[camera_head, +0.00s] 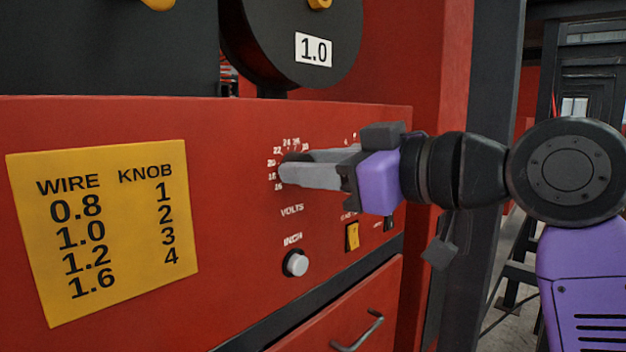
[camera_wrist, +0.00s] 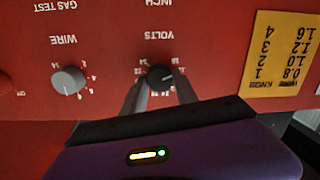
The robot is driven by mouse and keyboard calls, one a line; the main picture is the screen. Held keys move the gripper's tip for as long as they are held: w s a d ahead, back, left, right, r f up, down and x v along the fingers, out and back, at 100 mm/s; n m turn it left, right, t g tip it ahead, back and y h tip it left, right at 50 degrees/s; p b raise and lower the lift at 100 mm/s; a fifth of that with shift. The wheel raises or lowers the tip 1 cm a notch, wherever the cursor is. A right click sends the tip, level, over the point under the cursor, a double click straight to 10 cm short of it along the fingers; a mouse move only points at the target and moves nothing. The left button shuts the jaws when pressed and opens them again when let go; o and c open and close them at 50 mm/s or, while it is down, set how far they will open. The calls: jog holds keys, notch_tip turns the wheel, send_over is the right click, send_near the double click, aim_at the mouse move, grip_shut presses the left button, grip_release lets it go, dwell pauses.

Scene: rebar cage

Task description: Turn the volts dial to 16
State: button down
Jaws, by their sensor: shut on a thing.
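The volts dial (camera_wrist: 159,77) is a small dark round knob on the red panel, seen upside down in the wrist view. A light mark on its face points to the right in that view; I cannot tell which number it meets. My gripper (camera_wrist: 161,88) has one finger on each side of the dial and is shut on it. In the head view my gripper (camera_head: 284,172) meets the panel above the VOLTS label, and its fingers hide the dial. Part of the number scale (camera_head: 280,158) shows around the fingertips.
The grey wire knob (camera_wrist: 68,80) is beside the volts dial. Below are a white INCH button (camera_head: 296,264), a yellow switch (camera_head: 352,236) and a drawer handle (camera_head: 360,332). A yellow wire/knob chart (camera_head: 105,225) is at left. A dark post (camera_head: 485,150) stands behind my arm.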

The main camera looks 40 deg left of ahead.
jog(key=shift+s+n+t+b, duration=0.1)
jog(key=shift+n+t+b, duration=0.2)
jog(key=shift+n+b, duration=1.1)
jog(key=shift+n+p, duration=0.5)
jog(key=shift+n, duration=0.1)
jog(key=c, duration=0.9)
grip_release()
jog(key=shift+c, duration=0.2)
jog(key=shift+d, duration=0.15)
jog(key=d+b, duration=0.1)
jog(key=d, duration=0.6)
jog(key=shift+s+d+r, duration=0.25)
jog(key=shift+s+r, duration=0.1)
jog(key=shift+r, duration=0.05)
